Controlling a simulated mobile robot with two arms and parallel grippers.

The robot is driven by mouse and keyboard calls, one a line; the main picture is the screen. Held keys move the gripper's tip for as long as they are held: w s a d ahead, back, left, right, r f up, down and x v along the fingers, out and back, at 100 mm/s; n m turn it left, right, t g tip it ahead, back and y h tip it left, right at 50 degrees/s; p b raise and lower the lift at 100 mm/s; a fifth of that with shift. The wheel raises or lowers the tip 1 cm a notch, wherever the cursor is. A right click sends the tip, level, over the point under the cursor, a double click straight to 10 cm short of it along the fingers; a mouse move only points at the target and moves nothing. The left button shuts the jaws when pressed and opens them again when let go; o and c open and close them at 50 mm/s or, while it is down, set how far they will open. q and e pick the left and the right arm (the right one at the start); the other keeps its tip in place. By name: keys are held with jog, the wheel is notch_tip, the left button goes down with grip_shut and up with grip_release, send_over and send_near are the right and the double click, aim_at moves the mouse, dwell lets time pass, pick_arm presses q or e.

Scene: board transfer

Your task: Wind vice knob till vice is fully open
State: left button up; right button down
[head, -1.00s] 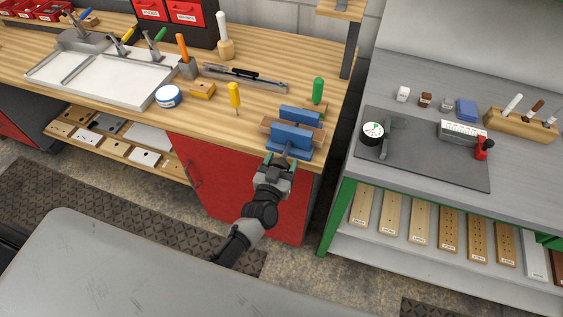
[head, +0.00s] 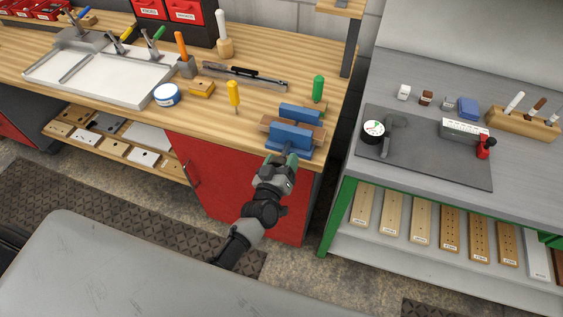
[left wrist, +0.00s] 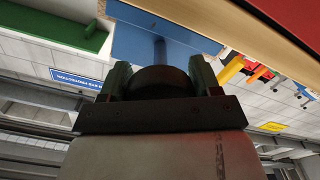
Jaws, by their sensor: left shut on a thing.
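The blue vice (head: 291,139) is mounted at the right front corner of the wooden workbench. Its two blue jaws, lined with brown wood, stand a little apart. In the left wrist view the vice's blue face (left wrist: 190,36) and grey screw shaft (left wrist: 159,49) show above the dark round knob (left wrist: 160,81). My left gripper (head: 281,163) is in front of the vice, its two green-grey fingers shut on the knob from both sides. In the head view the gripper mostly hides the knob. My right gripper is not in view.
A yellow screwdriver (head: 234,94) and a green-handled tool (head: 318,88) stand on the bench near the vice. A red cabinet (head: 222,187) is below. To the right, past a floor gap, is a grey table (head: 420,197) with a dial gauge (head: 373,130).

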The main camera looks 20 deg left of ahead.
pick_arm(q)
jog(key=n+b, duration=0.1)
jog(key=n, duration=0.4)
jog(key=shift+n, duration=0.3)
jog(key=shift+n+b, duration=0.35)
jog(key=shift+n, duration=0.45)
jog(key=o, duration=0.9)
jog(key=shift+s, duration=0.15)
jog(key=shift+s+a+b, duration=0.15)
jog(key=shift+s+b, duration=0.75)
jog(key=shift+s, duration=4.4)
